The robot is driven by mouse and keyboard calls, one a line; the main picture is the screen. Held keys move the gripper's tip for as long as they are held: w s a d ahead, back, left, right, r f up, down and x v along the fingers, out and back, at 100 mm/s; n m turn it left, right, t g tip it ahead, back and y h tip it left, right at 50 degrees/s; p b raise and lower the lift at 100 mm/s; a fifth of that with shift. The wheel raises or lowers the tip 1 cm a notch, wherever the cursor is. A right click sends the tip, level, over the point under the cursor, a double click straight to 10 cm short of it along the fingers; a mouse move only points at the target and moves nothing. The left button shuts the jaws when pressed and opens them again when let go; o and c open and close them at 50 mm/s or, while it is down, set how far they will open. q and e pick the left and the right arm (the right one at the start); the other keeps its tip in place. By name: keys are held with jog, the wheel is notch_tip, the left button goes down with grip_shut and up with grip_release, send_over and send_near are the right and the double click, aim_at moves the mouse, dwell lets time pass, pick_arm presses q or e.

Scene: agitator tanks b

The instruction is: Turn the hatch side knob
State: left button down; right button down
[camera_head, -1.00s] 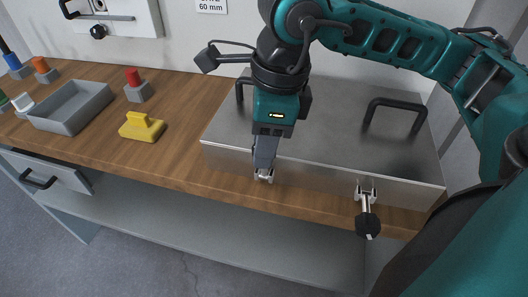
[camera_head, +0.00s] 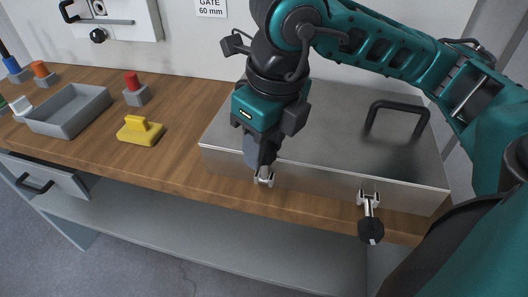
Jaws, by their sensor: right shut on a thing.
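The hatch (camera_head: 330,130) is a flat steel lid on the right part of the wooden bench. My right gripper (camera_head: 260,162) points down at the left fastener (camera_head: 264,178) on its front edge. It is shut on the knob there, which the fingers mostly hide; only a small bright metal bracket shows below them. A second black knob (camera_head: 371,230) hangs on a metal rod from the right fastener (camera_head: 368,197). My left gripper is not in view.
A black handle (camera_head: 396,117) stands up from the lid, and my arm passes above it. A yellow block with a grip (camera_head: 140,130), a red-topped peg (camera_head: 134,88) and a grey tray (camera_head: 70,110) stand to the left. The bench between block and hatch is clear.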

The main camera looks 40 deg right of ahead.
jog(key=shift+m, duration=0.6)
jog(key=m, duration=0.4)
jog(key=shift+m+h, duration=0.4)
jog(key=m, duration=0.3)
jog(key=shift+r+m+h+p, duration=0.1)
jog(key=shift+m+h+p, duration=0.3)
jog(key=shift+m+p, duration=0.3)
jog(key=shift+m, duration=0.4)
jog(key=c, duration=0.6)
grip_release()
